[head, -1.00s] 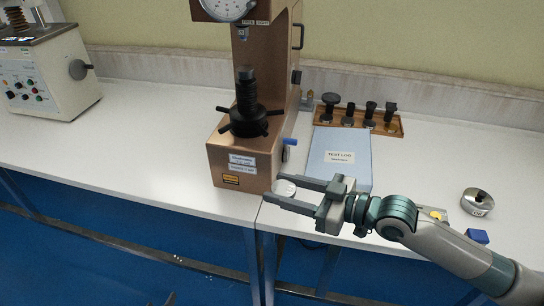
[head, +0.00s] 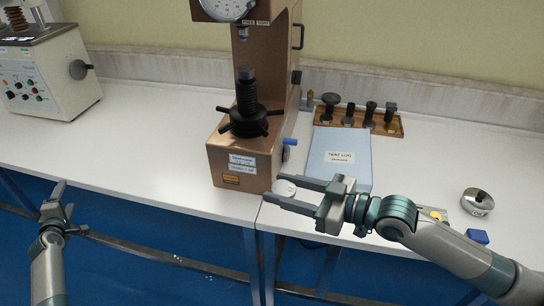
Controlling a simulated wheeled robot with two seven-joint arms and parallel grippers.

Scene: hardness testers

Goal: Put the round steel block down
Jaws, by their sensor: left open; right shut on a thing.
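The round steel block (head: 285,188) is a small pale disc in the head view, just right of the front corner of the bronze hardness tester (head: 230,150). My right gripper (head: 279,190) is shut on it, with one finger on its far side and one on its near side. The block looks level, near the table's front edge; I cannot tell whether it touches the tabletop. My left gripper (head: 64,199) is open and empty at the lower left, in front of the table's edge.
A blue test log (head: 340,150) lies behind my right gripper. A wooden rack (head: 350,121) of dark parts stands behind it. The white tabletop (head: 140,145) is clear left of the tester.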

